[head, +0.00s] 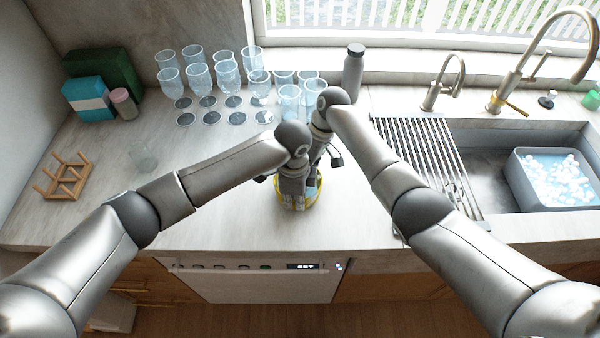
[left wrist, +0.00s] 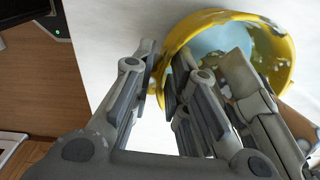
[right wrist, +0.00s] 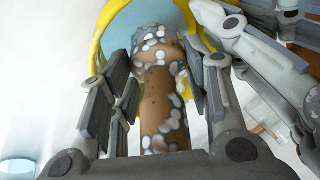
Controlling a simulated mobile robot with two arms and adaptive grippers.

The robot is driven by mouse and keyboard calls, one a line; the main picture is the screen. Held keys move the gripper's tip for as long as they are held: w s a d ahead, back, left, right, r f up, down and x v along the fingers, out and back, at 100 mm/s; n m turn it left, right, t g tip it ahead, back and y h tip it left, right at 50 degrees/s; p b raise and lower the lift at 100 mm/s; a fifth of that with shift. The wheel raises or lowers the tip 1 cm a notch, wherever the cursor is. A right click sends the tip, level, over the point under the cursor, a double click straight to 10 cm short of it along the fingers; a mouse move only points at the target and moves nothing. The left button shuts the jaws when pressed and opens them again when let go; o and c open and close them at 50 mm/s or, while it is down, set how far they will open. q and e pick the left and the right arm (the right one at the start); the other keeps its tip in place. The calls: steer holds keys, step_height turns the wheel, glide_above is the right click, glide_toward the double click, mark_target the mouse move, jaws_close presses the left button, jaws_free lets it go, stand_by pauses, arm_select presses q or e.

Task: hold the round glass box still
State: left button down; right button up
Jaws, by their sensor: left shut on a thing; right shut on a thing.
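The round glass box (head: 317,194) stands on the counter near its front edge. It has a yellow rim and a pale blue inside, and my grippers partly cover it. In the left wrist view the box (left wrist: 287,45) opens toward the camera, with whitish patches on it. My left gripper (left wrist: 164,84) is shut on its wall, one finger outside and one inside. My right gripper (right wrist: 157,78) is shut on a brown, rod-like thing (right wrist: 157,110) with pale foam-like spots, whose far end reaches into the box. In the head view my left gripper (head: 293,196) mostly hides the right one.
Several stemmed glasses and tumblers (head: 228,72) stand behind, with a grey bottle (head: 353,72). A slatted rack (head: 420,150) and a sink with a grey tub (head: 560,190) are at right. A wooden rack (head: 66,178) is at left.

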steer(key=shift+s+r, duration=0.15)
steer(key=shift+s, duration=0.55)
steer(key=shift+w+r, duration=0.1)
steer(key=shift+w, duration=0.9)
steer(key=shift+s+a+r, duration=0.1)
steer(key=shift+s+a, duration=0.15)
steer(key=shift+s, duration=0.7)
steer(key=shift+w+d, duration=0.2)
steer(key=shift+w, duration=0.3)
steer(key=shift+w+d, duration=0.15)
steer(key=shift+w, duration=0.3)
